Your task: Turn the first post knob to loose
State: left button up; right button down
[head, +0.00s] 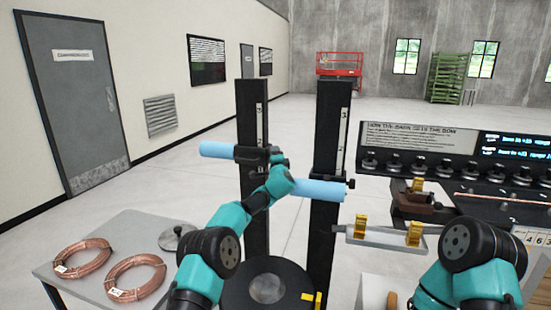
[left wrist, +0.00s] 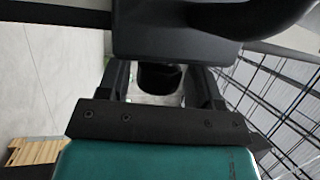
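Two black upright posts with slotted scale strips stand side by side in the head view, the left post (head: 248,110) and the right post (head: 329,130). A black knob (left wrist: 160,77) shows between the fingers of my left gripper (left wrist: 161,90) in the left wrist view. Thin gaps appear on both sides of the knob, so the fingers look open around it. In the head view my left wrist is up at the left post, and its fingers are hard to make out among the black clamp parts. Which way the knob is turned cannot be seen. My right gripper is out of view.
Light-blue cylinder ends (head: 216,149) stick out beside the posts. Copper coils (head: 136,276) lie on a grey table (head: 120,235) at left. A control panel (head: 420,140) with several knobs stands at right, behind a metal tray (head: 380,238) with brass blocks.

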pick_arm(q)
jog(key=shift+o, duration=0.6)
jog(key=shift+s+d+f, duration=0.1)
jog(key=shift+s+d, duration=0.05)
jog(key=v, duration=1.7)
